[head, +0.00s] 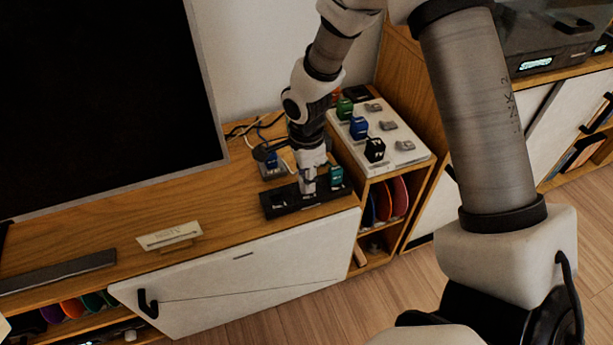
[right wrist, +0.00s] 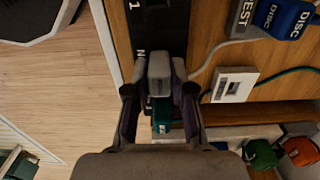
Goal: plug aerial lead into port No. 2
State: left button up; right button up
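My right gripper (head: 308,172) is over the middle of a black port strip (head: 278,207) on the wooden TV cabinet. In the right wrist view, the right gripper's fingers (right wrist: 160,95) are shut on a grey plug (right wrist: 159,72), which I take as the aerial lead's plug. A pale cord shows beside it. The plug is at or just above the strip (right wrist: 160,35); I cannot tell if it is seated. The strip shows a "1" and a partly hidden "N". A teal plug (head: 336,177) stands at the strip's right end, beside the held plug. My left gripper is not in view.
A blue plug marked DISC (right wrist: 284,18) sits by a REST label behind the strip. A white plate (right wrist: 235,84) lies near the cords. A white panel (head: 405,158) with several coloured plugs stands at right. The TV (head: 100,100) is at left, with a small sign (head: 169,236) below.

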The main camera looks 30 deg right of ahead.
jog(key=o, duration=0.4)
jog(key=shift+c, duration=0.2)
notch_tip(320, 180, up, 12)
dwell(0.5)
